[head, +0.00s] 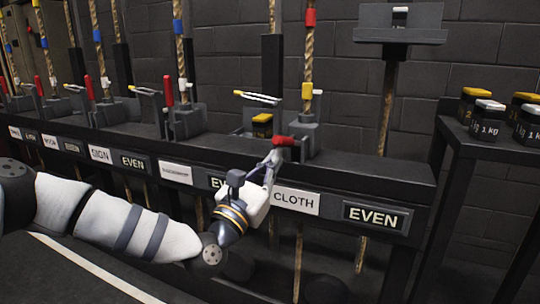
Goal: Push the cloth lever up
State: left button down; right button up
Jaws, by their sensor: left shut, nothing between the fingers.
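The cloth lever (284,141) has a red grip and lies low, pointing out toward me, on a grey rope-lock block above the white CLOTH label (297,200). My left gripper (276,157) is shut and empty. Its fingertips are just below the red grip, very close to it; I cannot tell whether they touch. The gripper body hides part of the rail and of the label left of CLOTH. My right gripper is not in view.
A dark rail (350,178) carries several more rope locks to the left, some with upright red levers (168,90). A yellow-topped weight (262,125) sits just left of the cloth lever. A side table (480,145) with several weights stands at right.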

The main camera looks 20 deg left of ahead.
pick_arm(q)
jog(key=w+r+n+g+y+p, duration=0.1)
jog(key=w+r+g+p, duration=0.6)
jog(key=r+p, duration=0.5)
jog(key=shift+w+d+r+g+p, duration=0.2)
jog(key=shift+w+g+p, duration=0.2)
jog(key=shift+w+p, duration=1.1)
pick_arm(e)
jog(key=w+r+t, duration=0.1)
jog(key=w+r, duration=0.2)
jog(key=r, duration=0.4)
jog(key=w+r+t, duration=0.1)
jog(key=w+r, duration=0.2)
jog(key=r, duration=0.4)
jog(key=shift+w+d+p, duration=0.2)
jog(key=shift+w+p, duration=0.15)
jog(key=shift+p, duration=0.1)
pick_arm(q)
jog(key=shift+s, duration=0.5)
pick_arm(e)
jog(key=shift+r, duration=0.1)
pick_arm(q)
jog(key=shift+f, duration=0.1)
